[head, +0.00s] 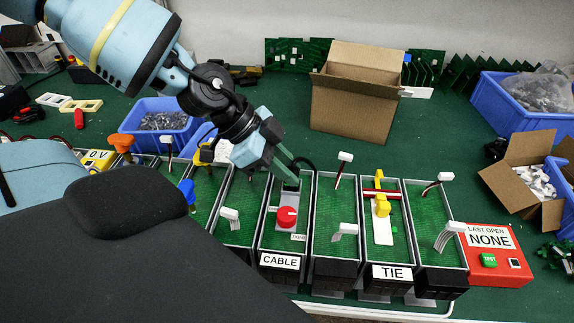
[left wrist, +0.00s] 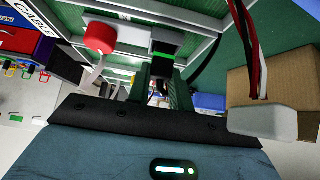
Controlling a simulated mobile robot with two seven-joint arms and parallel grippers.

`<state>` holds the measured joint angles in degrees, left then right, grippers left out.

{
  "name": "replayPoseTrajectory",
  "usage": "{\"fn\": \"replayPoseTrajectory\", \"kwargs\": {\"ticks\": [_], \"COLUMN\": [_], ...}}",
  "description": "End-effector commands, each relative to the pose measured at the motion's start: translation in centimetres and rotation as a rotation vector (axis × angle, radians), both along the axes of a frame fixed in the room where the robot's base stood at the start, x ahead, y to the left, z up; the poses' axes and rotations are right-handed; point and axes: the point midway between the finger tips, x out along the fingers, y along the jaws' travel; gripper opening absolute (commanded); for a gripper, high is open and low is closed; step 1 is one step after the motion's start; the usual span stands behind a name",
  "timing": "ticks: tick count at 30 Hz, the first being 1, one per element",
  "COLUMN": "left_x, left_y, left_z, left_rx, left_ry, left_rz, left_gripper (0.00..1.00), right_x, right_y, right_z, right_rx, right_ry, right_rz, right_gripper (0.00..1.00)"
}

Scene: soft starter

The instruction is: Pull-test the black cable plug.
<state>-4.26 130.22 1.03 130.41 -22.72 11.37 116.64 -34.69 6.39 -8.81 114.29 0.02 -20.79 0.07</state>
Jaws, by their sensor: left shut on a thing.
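My left gripper (head: 289,170) reaches down into the back of the bay labelled CABLE (head: 280,262). Its green fingers are shut on the black cable plug (left wrist: 160,86), which is mostly hidden between them. In the left wrist view the fingers (left wrist: 160,95) lie on both sides of the plug, in front of a dark block with a bright green strip (left wrist: 163,57). I cannot tell how deep the plug sits in it. A dark cable (head: 305,162) curves beside the fingers. A red round knob (head: 287,216) stands nearer in the same bay. My right gripper is not in view.
Neighbouring bays hold white connectors (head: 345,157) on upright wires. The TIE bay (head: 392,272) has a yellow part (head: 382,205). A red box with a green TEST button (head: 489,260) reads LAST OPEN NONE. An open cardboard box (head: 352,105) stands behind the bays.

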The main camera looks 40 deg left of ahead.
Motion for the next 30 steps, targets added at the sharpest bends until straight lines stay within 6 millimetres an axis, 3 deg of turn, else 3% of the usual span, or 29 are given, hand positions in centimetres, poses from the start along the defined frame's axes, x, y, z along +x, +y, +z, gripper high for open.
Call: {"fn": "replayPoseTrajectory", "kwargs": {"ticks": [11, 30], "left_x": [0.1, 0.0], "left_y": [0.0, 0.0], "left_z": [0.0, -0.5], "left_rx": [-0.001, 0.000], "left_ry": [-0.003, -0.001], "left_rz": [0.001, 0.001], "left_gripper": [0.01, 0.01], "right_x": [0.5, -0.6], "right_y": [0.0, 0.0], "right_z": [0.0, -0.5], "right_rx": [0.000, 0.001], "right_ry": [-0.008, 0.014], "right_rz": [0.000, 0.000], "right_gripper": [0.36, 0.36]}}
